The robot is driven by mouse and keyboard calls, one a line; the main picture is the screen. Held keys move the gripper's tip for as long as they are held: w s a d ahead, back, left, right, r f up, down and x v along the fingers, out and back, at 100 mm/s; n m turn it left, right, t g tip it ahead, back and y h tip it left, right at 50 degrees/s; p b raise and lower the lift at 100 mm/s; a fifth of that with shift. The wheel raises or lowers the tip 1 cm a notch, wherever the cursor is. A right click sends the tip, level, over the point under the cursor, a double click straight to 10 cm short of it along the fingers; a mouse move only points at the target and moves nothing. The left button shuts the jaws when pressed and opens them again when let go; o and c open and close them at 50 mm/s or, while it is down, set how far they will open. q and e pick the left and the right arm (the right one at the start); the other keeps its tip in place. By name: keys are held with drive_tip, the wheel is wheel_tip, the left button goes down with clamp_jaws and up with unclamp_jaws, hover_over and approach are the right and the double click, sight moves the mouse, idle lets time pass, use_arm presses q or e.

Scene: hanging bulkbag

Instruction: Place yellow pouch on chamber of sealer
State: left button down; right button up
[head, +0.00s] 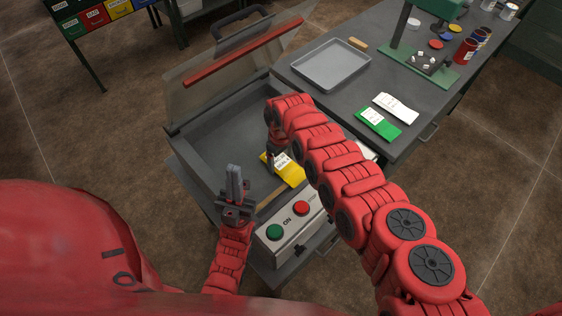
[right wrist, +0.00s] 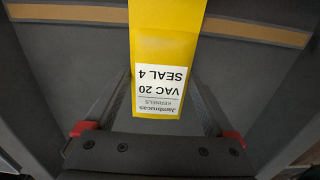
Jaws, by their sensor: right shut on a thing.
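The yellow pouch (head: 291,174) with a white label is at the front right of the sealer chamber, near the tan bar. My right gripper (head: 274,157) is shut on it from above, partly hidden by my arm. In the right wrist view, the pouch (right wrist: 168,40) hangs between the fingers over the chamber floor, its label reading VAC 20 SEAL 4. Whether it touches the floor I cannot tell. The vacuum sealer's grey chamber (head: 215,135) is open, its clear lid (head: 235,62) raised. My left gripper (head: 234,178) is empty, fingers together, at the chamber's front left.
The sealer's control box (head: 290,232) with green and red buttons stands in front of the chamber. On the table to the right are a green pouch (head: 378,123), a white pouch (head: 396,107), a grey tray (head: 330,65) and a green stand (head: 420,62). Colored bins (head: 95,17) are at far left.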

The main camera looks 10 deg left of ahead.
sight(281, 161)
drive_tip(key=shift+f, duration=0.2)
drive_tip(key=o, duration=1.2)
drive_tip(key=shift+r, duration=0.1)
drive_tip(key=shift+c, duration=0.2)
wheel_tip(281, 161, up, 12)
drive_tip(key=p, duration=0.9)
drive_tip(key=shift+r, duration=0.1)
